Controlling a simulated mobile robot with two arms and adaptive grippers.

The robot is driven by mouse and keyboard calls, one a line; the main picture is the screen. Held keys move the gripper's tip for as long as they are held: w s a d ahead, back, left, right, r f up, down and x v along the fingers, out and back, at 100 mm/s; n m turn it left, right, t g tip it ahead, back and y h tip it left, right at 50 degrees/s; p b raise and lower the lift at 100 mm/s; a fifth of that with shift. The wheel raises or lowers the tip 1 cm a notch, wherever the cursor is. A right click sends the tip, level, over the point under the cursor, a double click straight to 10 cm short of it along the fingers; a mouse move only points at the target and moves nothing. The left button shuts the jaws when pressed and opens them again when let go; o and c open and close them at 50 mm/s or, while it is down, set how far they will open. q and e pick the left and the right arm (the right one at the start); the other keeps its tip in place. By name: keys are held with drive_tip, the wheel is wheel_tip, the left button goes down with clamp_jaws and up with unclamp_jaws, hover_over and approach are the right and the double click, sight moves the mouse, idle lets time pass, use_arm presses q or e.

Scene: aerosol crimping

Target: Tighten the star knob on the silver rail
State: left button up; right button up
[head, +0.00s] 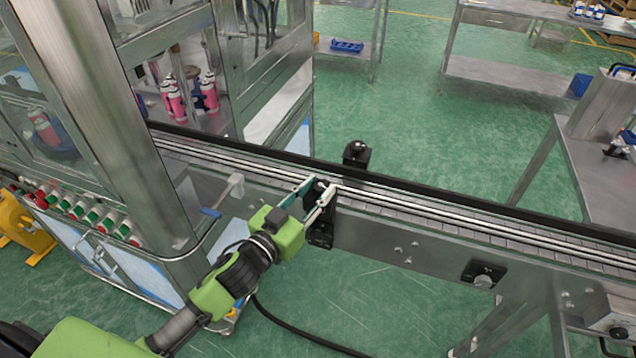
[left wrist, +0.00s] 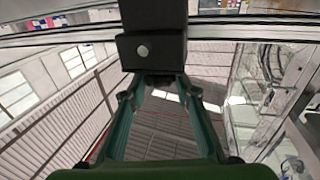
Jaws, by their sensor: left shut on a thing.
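The silver rail (head: 430,206) runs along the conveyor from upper left to right in the head view; it also crosses the top of the left wrist view (left wrist: 60,37). A black bracket (head: 320,236) sits on the conveyor's near side, and its black block with a pale round button shows in the left wrist view (left wrist: 150,52). My left gripper (head: 318,188) has its fingers around a dark part at the bracket, shut on it. This is where the star knob is, but its star shape is mostly hidden. In the left wrist view, both fingertips (left wrist: 158,92) flank the dark part just below the block.
A second black bracket (head: 356,153) stands on the far side of the conveyor. A glass-doored machine (head: 215,90) with pink bottles (head: 175,98) stands left of my arm. A black fixture (head: 484,273) is on the conveyor's side to the right. Green floor is open beyond.

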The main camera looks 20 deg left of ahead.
use_arm(q)
drive_tip(key=m+h, duration=0.1)
drive_tip(key=m+g+h, duration=0.1)
drive_tip(key=shift+w+a+r+h, duration=0.2)
drive_tip(key=shift+a+h, duration=0.15)
drive_tip(key=shift+h, duration=0.05)
drive_tip(key=shift+m+g+h, duration=0.5)
drive_tip(key=shift+m+h, duration=0.1)
drive_tip(key=shift+h, duration=0.1)
drive_tip(key=m+h, duration=0.1)
drive_tip(key=g+h, duration=0.1)
drive_tip(key=m+g+h+b, duration=0.1)
drive_tip(key=shift+w+a+f+m, duration=0.2)
drive_tip(key=shift+w+a+m, duration=0.05)
drive_tip(key=shift+m, duration=0.05)
drive_tip(key=m+g+h+b, duration=0.1)
drive_tip(key=g+b, duration=0.1)
drive_tip(key=m+g+h+b, duration=0.2)
drive_tip(key=g, duration=0.1)
drive_tip(key=m+g+h+b, duration=0.2)
drive_tip(key=b, duration=0.1)
drive_tip(key=shift+w+f+g, duration=0.25)
drive_tip(key=shift+g, duration=0.15)
drive_tip(key=shift+r+m+g+h+b, duration=0.2)
drive_tip(key=shift+m+g+h+b, duration=0.1)
drive_tip(key=shift+m+g+b, duration=0.95)
drive_tip(key=shift+g, duration=0.25)
drive_tip(key=o, duration=1.1)
drive_tip(key=shift+d, duration=0.1)
drive_tip(key=shift+w+d, duration=0.1)
